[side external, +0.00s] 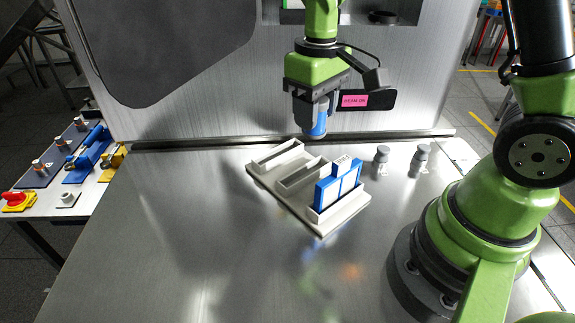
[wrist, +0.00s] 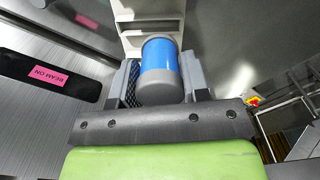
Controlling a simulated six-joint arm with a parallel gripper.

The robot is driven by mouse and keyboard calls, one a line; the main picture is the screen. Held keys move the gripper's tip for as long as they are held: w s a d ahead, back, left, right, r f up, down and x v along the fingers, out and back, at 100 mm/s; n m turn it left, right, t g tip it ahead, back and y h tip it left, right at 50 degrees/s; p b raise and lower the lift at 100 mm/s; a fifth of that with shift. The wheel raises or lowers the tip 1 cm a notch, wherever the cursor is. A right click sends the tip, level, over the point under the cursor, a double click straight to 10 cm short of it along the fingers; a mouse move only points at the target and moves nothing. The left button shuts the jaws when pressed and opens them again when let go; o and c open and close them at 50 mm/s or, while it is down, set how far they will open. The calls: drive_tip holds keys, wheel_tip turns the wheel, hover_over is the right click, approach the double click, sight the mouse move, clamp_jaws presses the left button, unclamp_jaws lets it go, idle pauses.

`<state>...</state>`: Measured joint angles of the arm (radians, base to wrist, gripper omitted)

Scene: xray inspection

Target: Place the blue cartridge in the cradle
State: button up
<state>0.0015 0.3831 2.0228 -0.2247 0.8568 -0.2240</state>
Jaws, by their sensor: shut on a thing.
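The blue cartridge (wrist: 160,60) is a blue cylinder with a grey end, held between the two fingers of my gripper (wrist: 160,80) in the wrist view. In the side view my gripper (side external: 315,110) is shut on it, and the blue cartridge (side external: 319,126) hangs upright above the table's back part. The cradle may be the light grey tray (side external: 318,218) with slots; its back and middle slots look empty. The tray lies in front of and below the cartridge, and they look apart. Part of the tray (wrist: 150,12) shows beyond the cartridge in the wrist view.
A blue-framed white panel (side external: 339,187) stands in the tray's front slot. Two grey knobbed pieces (side external: 381,158) (side external: 422,159) stand right of the tray. A dark plate with a pink "BEAM ON" label (side external: 354,101) is beside my gripper. The table's left part is clear.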

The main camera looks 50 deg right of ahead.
drive_tip(key=a+f+n, duration=0.1)
drive_tip(key=a+f, duration=0.2)
drive_tip(key=a+f+n, duration=0.2)
drive_tip(key=a+f, duration=0.1)
drive_tip(key=f, duration=0.1)
drive_tip(key=a+f+n, duration=0.1)
drive_tip(key=a+f, duration=0.2)
drive_tip(key=f, duration=0.1)
drive_tip(key=shift+w+a+f, duration=0.1)
drive_tip(key=shift+f, duration=2.25)
drive_tip(key=shift+f, duration=0.15)
drive_tip(key=o, duration=1)
